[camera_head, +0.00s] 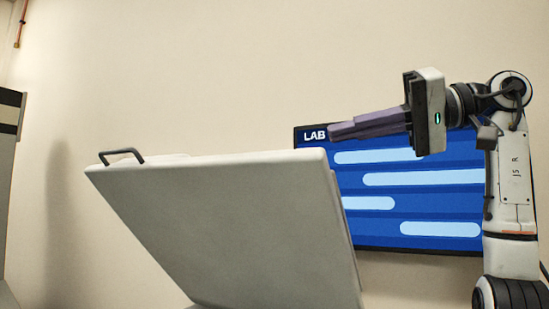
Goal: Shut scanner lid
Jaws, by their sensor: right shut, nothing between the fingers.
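The scanner lid (235,220) is a large pale grey panel that stands raised and tilted in the lower middle of the view. A dark handle (122,154) sits on its upper left edge. The scanner body below it is out of view. My right gripper (335,131) comes in from the right, above the lid's upper right corner in the picture. Its dark fingers point left and are shut with nothing between them. I see no clear contact with the lid. My left gripper is not in view.
A blue LAB board (440,200) hangs on the wall behind the lid and my right arm. A grey cabinet-like thing (8,190) stands at the far left edge. The space above the lid's left part is free.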

